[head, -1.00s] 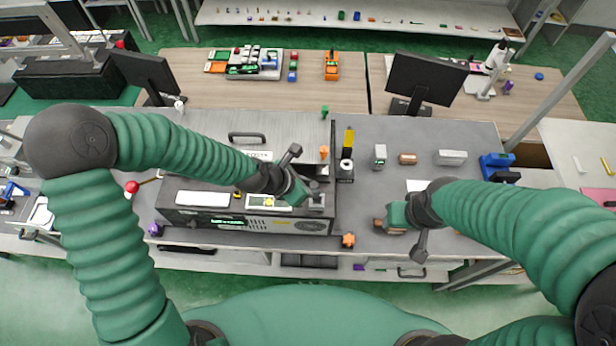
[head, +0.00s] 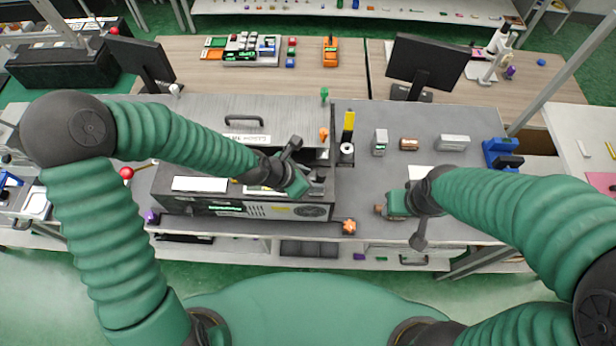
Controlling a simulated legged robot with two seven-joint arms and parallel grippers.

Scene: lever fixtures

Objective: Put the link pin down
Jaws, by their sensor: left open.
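My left gripper (head: 314,187) is open over the right front part of the dark box-shaped fixture (head: 245,207). Its fingertips are small and partly hidden by the hand, and I cannot make out a link pin at them. My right gripper (head: 386,210) is low over the grey bench, right of the fixture. A small brown piece (head: 379,209) shows at its tip; I cannot tell whether it is gripped. An orange knob-like piece (head: 348,227) is at the bench's front edge, right of the fixture. I cannot tell which piece is the link pin.
A black holder with a yellow-topped upright (head: 347,135) stands behind the fixture's right end. A grey block (head: 380,142), a copper cylinder (head: 409,144), a pale block (head: 453,142) and a blue device (head: 503,154) are on the back right. The bench (head: 365,185) between the grippers is clear.

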